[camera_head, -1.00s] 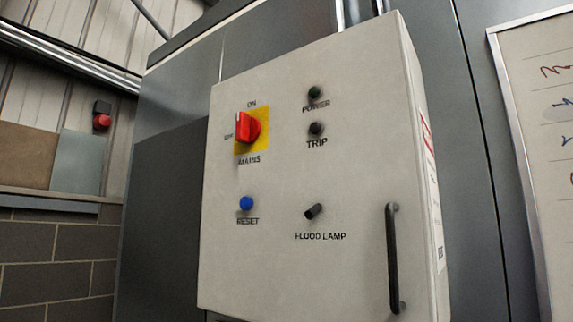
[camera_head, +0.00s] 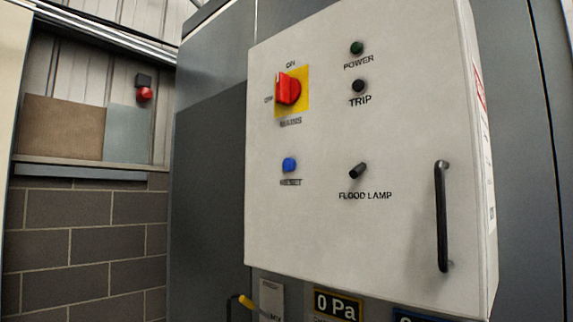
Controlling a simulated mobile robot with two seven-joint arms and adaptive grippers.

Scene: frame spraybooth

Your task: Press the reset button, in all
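The blue reset button (camera_head: 289,165) is on the lower left of a pale control box (camera_head: 400,245), above the label RESET. Nothing touches it. Above it is a red rotary mains switch (camera_head: 288,89) on a yellow plate. To its right is the black flood lamp knob (camera_head: 358,170). A dark green power lamp (camera_head: 357,48) and a dark trip lamp (camera_head: 359,86) are at the upper right of the box front; both look unlit. Neither of my grippers is in view.
A black vertical handle (camera_head: 441,216) sticks out at the box's right side. Below the box are a 0 Pa display (camera_head: 338,306) and a yellow-ended lever (camera_head: 248,303). A red device (camera_head: 145,94) is on the far left wall. The space before the box looks clear.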

